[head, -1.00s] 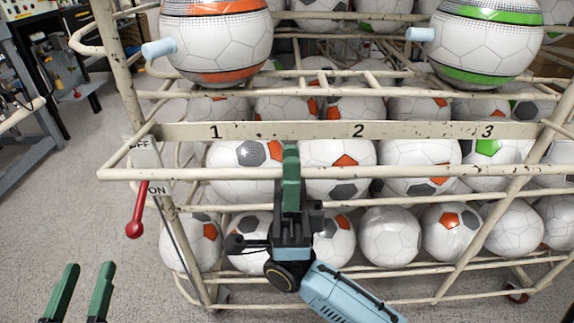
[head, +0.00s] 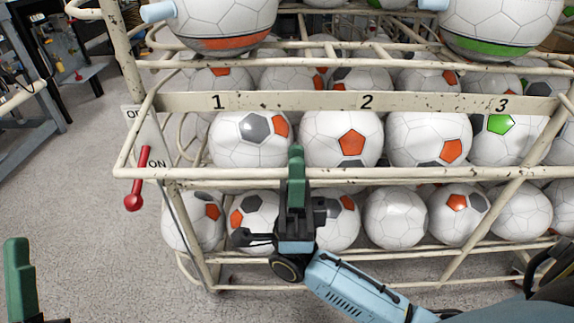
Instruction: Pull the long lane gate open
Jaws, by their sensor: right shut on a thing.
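The long lane gate (head: 420,174) is a worn cream bar frame across the front of the ball rack. Its front bar runs nearly the full width of the view, and it stands out below the numbered plate. My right gripper (head: 296,168) is shut on this bar, between lanes 1 and 2. Its green fingers reach over the bar, and the far finger is mostly hidden. My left gripper (head: 20,280) is at the lower left, away from the gate. Only one green finger shows clearly, so its opening cannot be judged.
The numbered plate (head: 430,102) crosses the rack behind the gate. White balls (head: 342,138) with coloured patches fill the lanes behind and below. A red-knobbed lever (head: 134,201) hangs at the left by an ON label. Grey floor (head: 80,200) is clear at the left.

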